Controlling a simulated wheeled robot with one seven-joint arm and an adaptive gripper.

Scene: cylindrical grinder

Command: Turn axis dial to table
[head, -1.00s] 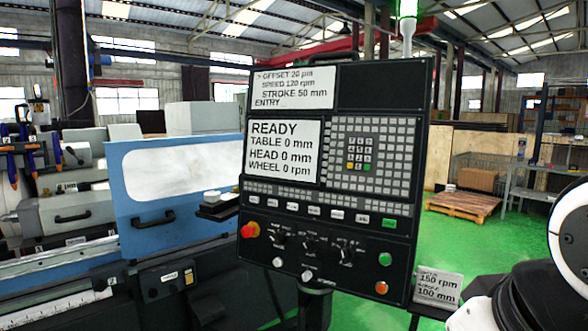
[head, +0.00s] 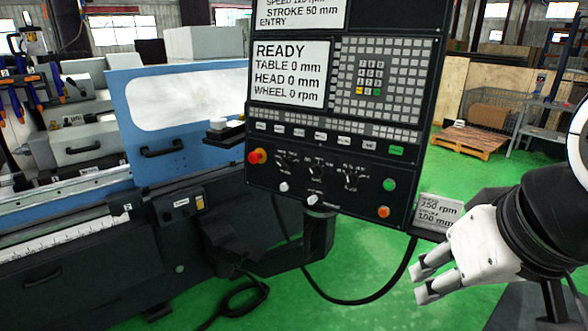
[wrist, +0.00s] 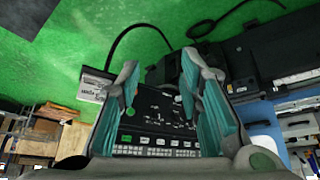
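The control panel (head: 330,190) stands in the middle of the head view. Its lower face carries three small black dials, the left dial (head: 287,160), the middle dial (head: 317,168) and the right dial (head: 350,178). Their labels and pointer positions are too small to read, so I cannot tell which is the axis dial. My gripper (head: 420,284) is right of and below the panel, apart from it. In the wrist view my gripper (wrist: 163,72) is open and empty, with the panel face (wrist: 158,112) showing between its fingers.
A red knob (head: 256,156), a green button (head: 389,185) and an orange button (head: 383,212) flank the dials. A small sign (head: 436,212) sits between panel and gripper. A cable (head: 350,300) hangs below. The blue machine door (head: 150,150) is left. Green floor is open behind.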

